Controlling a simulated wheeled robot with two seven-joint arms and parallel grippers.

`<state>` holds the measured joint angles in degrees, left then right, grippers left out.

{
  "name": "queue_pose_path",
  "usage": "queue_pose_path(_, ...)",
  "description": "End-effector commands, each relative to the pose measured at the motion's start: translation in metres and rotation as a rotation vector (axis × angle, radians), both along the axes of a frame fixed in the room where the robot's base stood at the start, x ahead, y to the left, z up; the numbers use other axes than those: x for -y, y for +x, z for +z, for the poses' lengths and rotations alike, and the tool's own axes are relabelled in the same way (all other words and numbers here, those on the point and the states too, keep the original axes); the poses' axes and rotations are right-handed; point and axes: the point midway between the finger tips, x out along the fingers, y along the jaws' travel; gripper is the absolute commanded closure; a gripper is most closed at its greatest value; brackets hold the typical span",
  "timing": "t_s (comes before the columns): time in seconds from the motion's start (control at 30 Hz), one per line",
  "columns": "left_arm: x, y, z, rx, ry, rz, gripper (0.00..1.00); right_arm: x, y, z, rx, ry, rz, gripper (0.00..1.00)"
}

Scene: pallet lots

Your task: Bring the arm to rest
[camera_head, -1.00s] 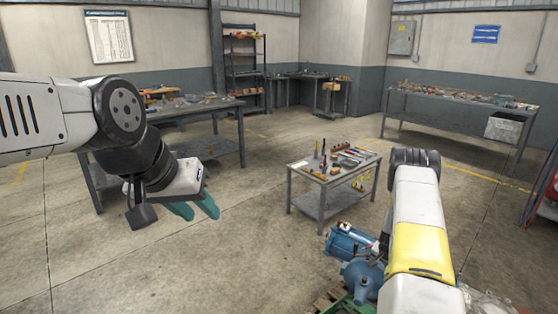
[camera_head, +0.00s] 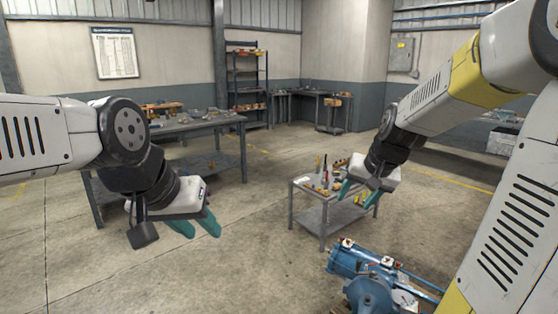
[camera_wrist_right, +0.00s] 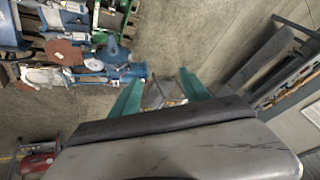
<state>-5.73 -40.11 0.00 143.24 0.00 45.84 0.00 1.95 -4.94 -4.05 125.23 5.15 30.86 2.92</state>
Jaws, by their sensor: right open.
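My left gripper (camera_head: 194,225) is at the left of the head view, with teal fingers pointing down and to the right over bare floor. Its fingers overlap in this view, so its opening is not clear. My right gripper (camera_head: 361,195) is at the right of the head view, in front of the small tool table (camera_head: 330,209). In the right wrist view its two teal fingers (camera_wrist_right: 162,97) stand wide apart with nothing held between them. Part of the small table is hidden behind the right gripper.
A long workbench (camera_head: 205,128) stands at the left, and a shelf rack (camera_head: 248,85) at the back. The floor (camera_head: 230,275) in the middle is clear.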

Motion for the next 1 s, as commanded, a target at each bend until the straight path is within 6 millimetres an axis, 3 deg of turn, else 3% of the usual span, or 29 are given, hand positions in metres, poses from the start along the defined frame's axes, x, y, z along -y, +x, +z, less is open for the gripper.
queue_pose_path(0.03,0.0,0.0,0.0,0.0,0.0,0.0,0.64,-0.01,-0.021,0.015,0.017,-0.006,0.032,0.46)
queue_pose_path(0.2,0.0,0.0,0.0,0.0,0.0,0.0,0.64,-0.033,-0.089,0.04,0.046,-0.037,0.136,0.46)
queue_pose_path(0.4,0.0,0.0,0.0,0.0,0.0,0.0,0.64,-0.049,-0.157,0.048,0.074,-0.08,0.232,0.46)
queue_pose_path(0.5,0.0,0.0,0.0,0.0,0.0,0.0,0.64,-0.052,-0.178,0.047,0.081,-0.097,0.261,0.46)
queue_pose_path(0.67,0.0,0.0,0.0,0.0,0.0,0.0,0.64,-0.054,-0.192,0.044,0.084,-0.111,0.283,0.46)
queue_pose_path(1.0,0.0,0.0,0.0,0.0,0.0,0.0,0.64,-0.054,-0.193,0.044,0.085,-0.111,0.283,0.46)
